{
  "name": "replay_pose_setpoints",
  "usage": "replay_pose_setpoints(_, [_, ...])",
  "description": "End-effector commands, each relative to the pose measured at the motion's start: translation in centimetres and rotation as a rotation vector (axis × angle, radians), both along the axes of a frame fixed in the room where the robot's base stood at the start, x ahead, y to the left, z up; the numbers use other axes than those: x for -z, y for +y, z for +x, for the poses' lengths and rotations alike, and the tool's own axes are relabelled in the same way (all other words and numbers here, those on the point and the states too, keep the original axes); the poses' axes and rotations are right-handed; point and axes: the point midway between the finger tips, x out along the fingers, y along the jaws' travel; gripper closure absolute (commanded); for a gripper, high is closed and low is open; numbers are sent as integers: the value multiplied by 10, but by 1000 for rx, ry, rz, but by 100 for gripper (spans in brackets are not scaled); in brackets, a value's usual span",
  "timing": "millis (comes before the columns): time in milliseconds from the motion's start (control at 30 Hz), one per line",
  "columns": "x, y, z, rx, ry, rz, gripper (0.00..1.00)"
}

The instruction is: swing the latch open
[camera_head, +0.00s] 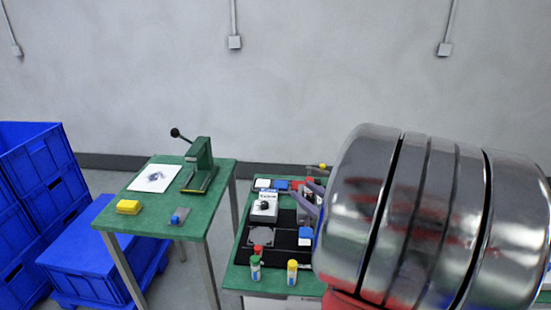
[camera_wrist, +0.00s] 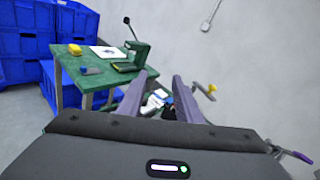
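My gripper (camera_wrist: 163,76) shows two purple-grey fingers spread apart, with nothing visibly clamped between them. In the head view my gripper (camera_head: 301,189) is over the right green bench, partly hidden by my arm. A small yellow-tipped lever (camera_wrist: 210,89), possibly the latch, stands to the right of the fingers in the wrist view, apart from them. It seems to be the yellow-tipped piece (camera_head: 321,166) near the bench's back edge in the head view. Whether it is open or closed is too small to tell.
The right green bench (camera_head: 236,279) holds a white boxed device (camera_head: 265,206), a black tray and colour-capped vials (camera_head: 255,266). The left green table (camera_head: 144,213) holds a lever press (camera_head: 201,164) and a yellow block (camera_head: 128,207). Blue crates (camera_head: 35,165) stand at far left.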

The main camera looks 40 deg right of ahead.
Motion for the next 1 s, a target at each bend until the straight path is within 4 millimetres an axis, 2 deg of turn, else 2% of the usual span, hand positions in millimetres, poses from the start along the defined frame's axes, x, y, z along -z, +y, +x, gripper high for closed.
replay_pose_setpoints(33, [2,-24,-15,79,-32,54,68])
replay_pose_setpoints(100, [2,-49,-31,164,-76,115,68])
replay_pose_setpoints(200, [3,-72,-49,245,-123,170,68])
replay_pose_setpoints(267, [3,-80,-55,272,-139,189,68])
replay_pose_setpoints(733, [3,-85,-56,287,-147,198,68])
replay_pose_setpoints(1000, [3,-94,-37,286,-147,197,68])
